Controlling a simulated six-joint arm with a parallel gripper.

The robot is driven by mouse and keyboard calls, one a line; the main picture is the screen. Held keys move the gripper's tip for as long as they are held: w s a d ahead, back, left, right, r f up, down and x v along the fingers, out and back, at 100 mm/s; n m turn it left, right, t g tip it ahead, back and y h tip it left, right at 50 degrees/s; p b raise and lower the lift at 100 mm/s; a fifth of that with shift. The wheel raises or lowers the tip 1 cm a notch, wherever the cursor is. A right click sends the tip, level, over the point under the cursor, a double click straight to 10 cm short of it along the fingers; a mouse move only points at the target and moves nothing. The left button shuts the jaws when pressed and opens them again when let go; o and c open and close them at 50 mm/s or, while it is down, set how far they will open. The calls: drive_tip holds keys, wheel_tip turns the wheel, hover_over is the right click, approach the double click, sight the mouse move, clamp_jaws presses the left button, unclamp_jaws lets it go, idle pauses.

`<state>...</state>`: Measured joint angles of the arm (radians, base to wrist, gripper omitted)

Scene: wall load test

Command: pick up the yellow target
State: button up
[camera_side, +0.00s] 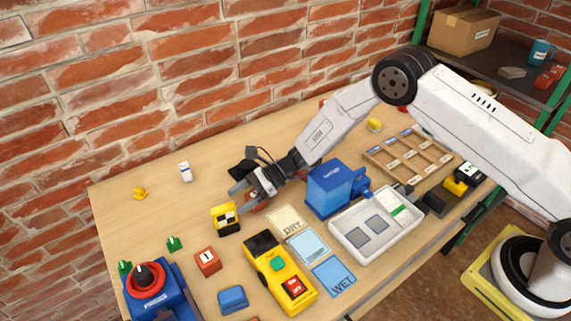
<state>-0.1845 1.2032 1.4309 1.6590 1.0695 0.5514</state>
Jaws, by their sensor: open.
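A yellow block with a black-and-white target mark (225,213) stands on the wooden table, left of centre, with a dark lower part. My gripper (246,199) is open just above and to the right of this block. Its fingers point down and to the left, toward the block. They appear apart from it, though the exact gap is hard to tell. A small reddish thing shows by the fingers, partly hidden by them.
A yellow meter (268,262), a red numbered block (208,261) and DRY and WET cards lie nearer the front. A blue container (330,190) and a white tray (337,231) stand to the right. The brick wall borders the back. Table left of the block is mostly clear.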

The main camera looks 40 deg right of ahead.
sight(231, 205)
drive_tip(key=shift+a, duration=0.1)
drive_tip(key=shift+x, duration=2.5)
drive_tip(key=shift+f, duration=0.1)
clamp_jaws()
